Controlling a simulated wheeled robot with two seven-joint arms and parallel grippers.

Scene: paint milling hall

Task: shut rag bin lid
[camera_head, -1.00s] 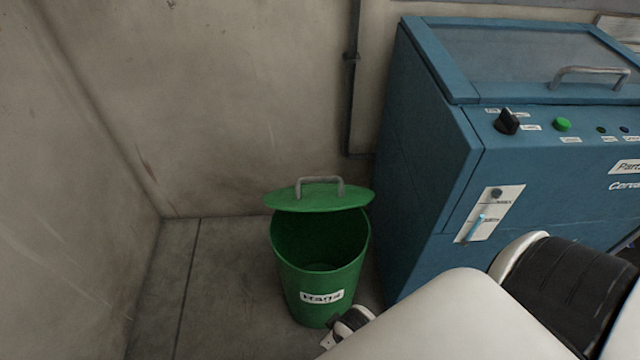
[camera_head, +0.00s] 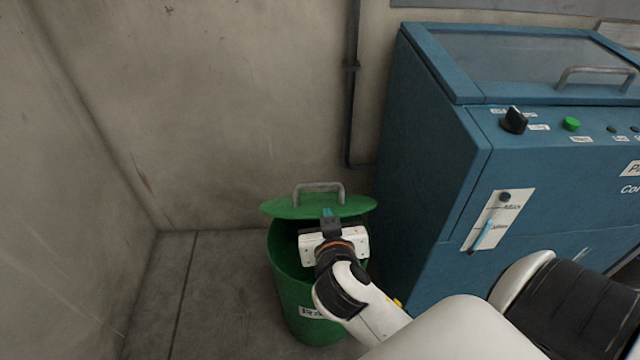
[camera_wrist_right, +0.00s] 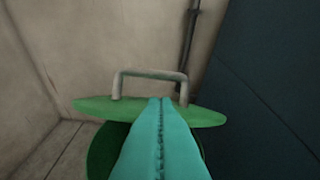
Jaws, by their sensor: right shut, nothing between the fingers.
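The green rag bin (camera_head: 287,290) stands on the floor by the wall, with a white label on its front. Its round green lid (camera_head: 285,208) is raised and tilted at the back of the opening, with a grey bar handle (camera_head: 319,187) on top. My right gripper (camera_head: 328,213) is shut and empty, in front of the lid and over the bin's opening, hiding part of both. In the right wrist view the teal fingertips (camera_wrist_right: 160,104) are together and overlap the lid (camera_wrist_right: 98,108) below its handle (camera_wrist_right: 150,73). I cannot tell whether they touch it. My left gripper is not in view.
A blue machine (camera_head: 425,170) with a glazed top, knob and green button (camera_head: 571,124) stands close on the right of the bin. Concrete walls are behind and to the left. The floor (camera_head: 215,290) left of the bin is clear.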

